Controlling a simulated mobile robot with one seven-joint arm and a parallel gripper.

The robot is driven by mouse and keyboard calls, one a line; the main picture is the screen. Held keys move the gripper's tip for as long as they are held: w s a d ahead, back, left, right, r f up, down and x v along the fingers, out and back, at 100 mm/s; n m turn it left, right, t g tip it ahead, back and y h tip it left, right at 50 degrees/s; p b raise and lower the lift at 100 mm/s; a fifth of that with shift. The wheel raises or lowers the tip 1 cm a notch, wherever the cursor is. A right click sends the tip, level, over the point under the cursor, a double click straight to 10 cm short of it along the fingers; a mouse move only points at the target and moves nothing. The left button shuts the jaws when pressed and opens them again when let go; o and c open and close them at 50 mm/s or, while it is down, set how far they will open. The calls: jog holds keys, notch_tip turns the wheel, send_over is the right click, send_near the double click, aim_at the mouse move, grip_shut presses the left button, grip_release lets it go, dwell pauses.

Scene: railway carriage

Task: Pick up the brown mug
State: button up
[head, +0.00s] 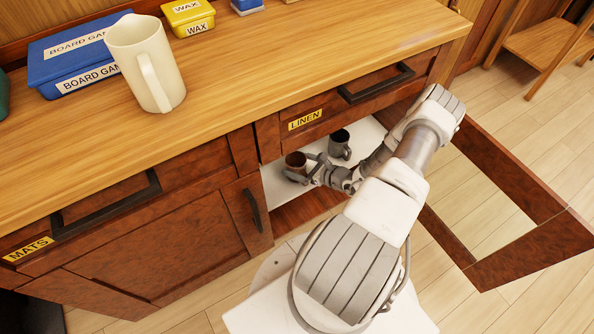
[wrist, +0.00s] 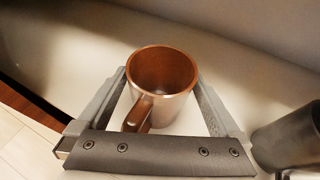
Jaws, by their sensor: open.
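The brown mug (head: 295,163) stands upright inside the open cupboard under the counter. In the wrist view the brown mug (wrist: 163,88) has its handle toward my gripper's palm. My gripper (head: 297,176) reaches into the cupboard. In the wrist view my gripper (wrist: 160,88) is open, with one finger on each side of the mug. I cannot tell whether either finger touches it. The mug's lower part is partly hidden by the gripper in the head view.
A dark grey mug (head: 339,144) stands just right of the brown one; it also shows in the wrist view (wrist: 290,140). The open glass-panelled door (head: 560,250) is at the right.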

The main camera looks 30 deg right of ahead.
jog(key=shift+r, duration=0.1)
jog(key=c, duration=1.5)
